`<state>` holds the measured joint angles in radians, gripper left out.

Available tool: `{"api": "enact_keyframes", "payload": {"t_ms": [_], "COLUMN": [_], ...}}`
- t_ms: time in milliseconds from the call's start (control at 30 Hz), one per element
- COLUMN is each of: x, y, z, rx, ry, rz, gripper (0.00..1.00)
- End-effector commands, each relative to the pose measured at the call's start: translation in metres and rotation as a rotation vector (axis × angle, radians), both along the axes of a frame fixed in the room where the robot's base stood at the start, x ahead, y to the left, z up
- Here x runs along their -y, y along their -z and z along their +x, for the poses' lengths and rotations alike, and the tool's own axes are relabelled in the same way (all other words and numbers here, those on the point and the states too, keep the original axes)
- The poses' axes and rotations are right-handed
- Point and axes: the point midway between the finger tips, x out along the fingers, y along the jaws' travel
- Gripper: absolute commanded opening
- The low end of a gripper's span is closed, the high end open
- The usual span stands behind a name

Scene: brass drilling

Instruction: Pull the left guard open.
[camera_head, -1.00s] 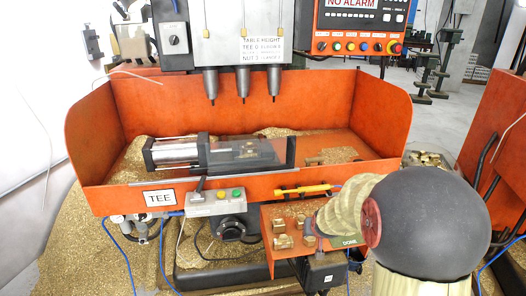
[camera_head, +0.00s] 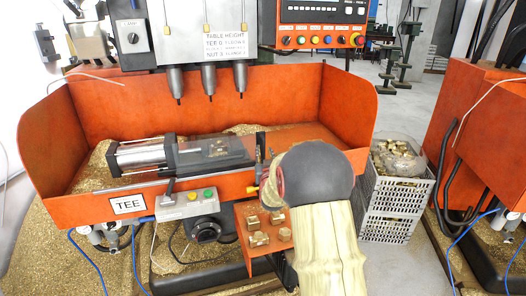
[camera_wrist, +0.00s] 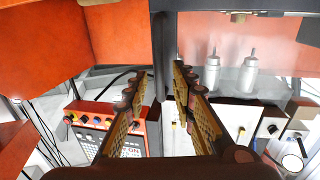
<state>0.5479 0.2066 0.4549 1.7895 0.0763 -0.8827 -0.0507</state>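In the wrist view, a dark upright bar (camera_wrist: 159,55) borders a tinted clear panel, which looks like a guard edge. I cannot tell from the picture which guard it is. My gripper (camera_wrist: 158,85) has its two yellow-and-dark fingers parted, with the bar showing in the gap between them. Contact is not visible. In the head view, my gripper (camera_head: 262,155) is at the right part of the orange enclosure, in front of it and partly hidden by my wrist. No guard panel stands out clearly in the head view.
The orange enclosure (camera_head: 340,110) holds a vise (camera_head: 140,155) under several drill spindles (camera_head: 209,82). A button box (camera_head: 187,205) is on its front. A shelf with brass parts (camera_head: 257,238) juts out below my wrist. A grey crate (camera_head: 397,200) stands at right, and the control panel (camera_head: 318,14) is above.

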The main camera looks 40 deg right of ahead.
Motion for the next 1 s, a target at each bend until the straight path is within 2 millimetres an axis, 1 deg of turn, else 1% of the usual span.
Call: {"api": "enact_keyframes", "payload": {"t_ms": [100, 233, 367, 600, 1000], "x": [0.01, 0.016, 0.019, 0.019, 0.019], "y": [0.001, 0.0, 0.001, 0.0, 0.0], "z": [0.014, 0.024, 0.028, 0.028, 0.028], "rx": [0.0, 0.0, -0.001, -0.001, -0.001], "ry": [0.0, 0.0, 0.0, 0.0, 0.0], "rz": [0.0, 0.0, 0.001, 0.001, 0.001], "gripper": [0.26, 0.26, 0.26, 0.25, 0.03]}}
